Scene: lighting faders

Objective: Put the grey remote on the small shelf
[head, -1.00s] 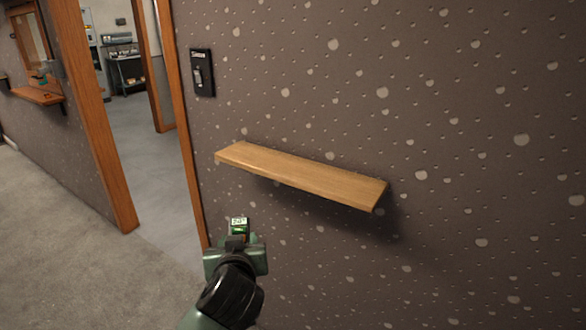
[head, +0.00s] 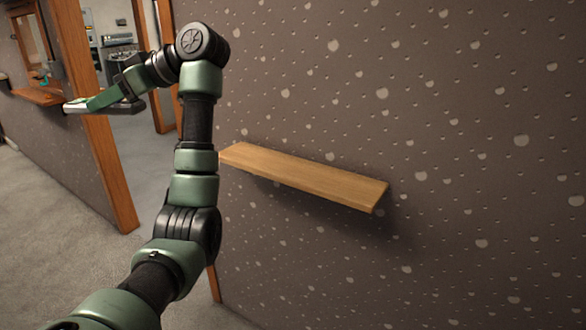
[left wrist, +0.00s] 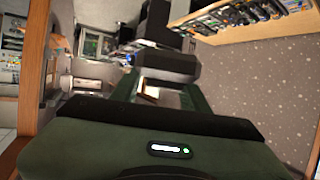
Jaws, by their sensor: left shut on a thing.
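The small shelf (head: 300,178) is a bare light-wood board on the speckled brown wall, in the middle of the head view. My left gripper (head: 100,101) is raised at the upper left, in front of the door frame and well apart from the shelf. It is shut on a thin light-grey thing, seen nearly edge-on, which looks like the grey remote (head: 76,106). In the left wrist view my left gripper (left wrist: 160,94) has a small pale piece between its fingers; most of it is hidden. My right gripper is not in view.
A doorway with an orange-brown wooden frame (head: 95,150) stands at the left. Another wooden ledge (head: 38,97) is at the far left. In the left wrist view, a wooden rack (left wrist: 250,27) holds several small things. The small shelf's top is clear.

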